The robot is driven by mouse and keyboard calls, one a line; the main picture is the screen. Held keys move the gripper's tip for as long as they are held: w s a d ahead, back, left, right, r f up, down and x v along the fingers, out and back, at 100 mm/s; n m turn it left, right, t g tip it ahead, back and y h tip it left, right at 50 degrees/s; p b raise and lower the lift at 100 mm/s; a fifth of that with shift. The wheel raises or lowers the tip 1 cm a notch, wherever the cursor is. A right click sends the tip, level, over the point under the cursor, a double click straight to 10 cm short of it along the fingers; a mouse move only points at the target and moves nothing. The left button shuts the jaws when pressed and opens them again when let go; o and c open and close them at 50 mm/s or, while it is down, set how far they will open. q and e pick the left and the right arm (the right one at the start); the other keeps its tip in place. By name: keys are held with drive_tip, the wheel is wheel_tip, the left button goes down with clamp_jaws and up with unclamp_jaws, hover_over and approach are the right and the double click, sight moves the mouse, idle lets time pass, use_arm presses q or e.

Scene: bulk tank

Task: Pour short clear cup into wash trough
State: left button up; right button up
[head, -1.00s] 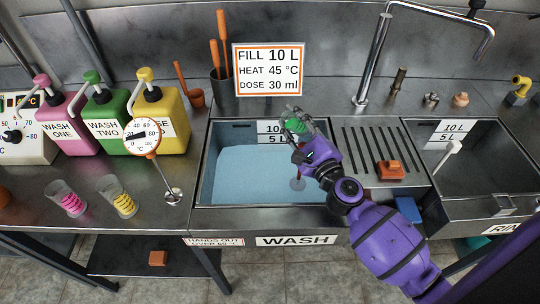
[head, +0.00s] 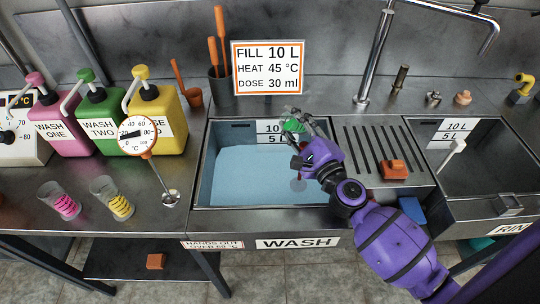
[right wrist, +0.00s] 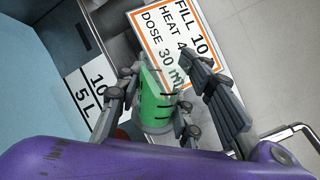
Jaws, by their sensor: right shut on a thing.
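My right gripper (head: 303,131) is shut on a short clear cup (head: 292,126) with green contents and black marks. The cup is held above the back right part of the wash trough (head: 201,165), clear of the pale blue water (head: 245,175). It looks tilted in the head view. In the right wrist view the cup (right wrist: 155,108) sits between the fingers (right wrist: 160,105), still with green in it. No stream of liquid shows. My left gripper is not in view.
Two clear cups, with pink (head: 65,205) and yellow (head: 118,205) contents, stand on the left counter. A thermometer (head: 139,135) and pink, green and yellow pump jugs (head: 160,120) are behind. A sign (head: 268,70) stands behind the trough. A slotted drainboard (head: 365,150) lies right.

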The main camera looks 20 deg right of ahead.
drive_tip(key=shift+a+f, duration=0.1)
drive_tip(key=shift+r+n, duration=0.5)
drive_tip(key=shift+r, duration=0.1)
drive_tip(key=shift+r+n+p, duration=0.3)
drive_tip(key=shift+r+n, duration=0.2)
drive_tip(key=shift+f, duration=0.2)
drive_tip(key=shift+n, duration=0.3)
drive_tip(key=shift+s, duration=0.1)
drive_tip(key=shift+b, duration=0.3)
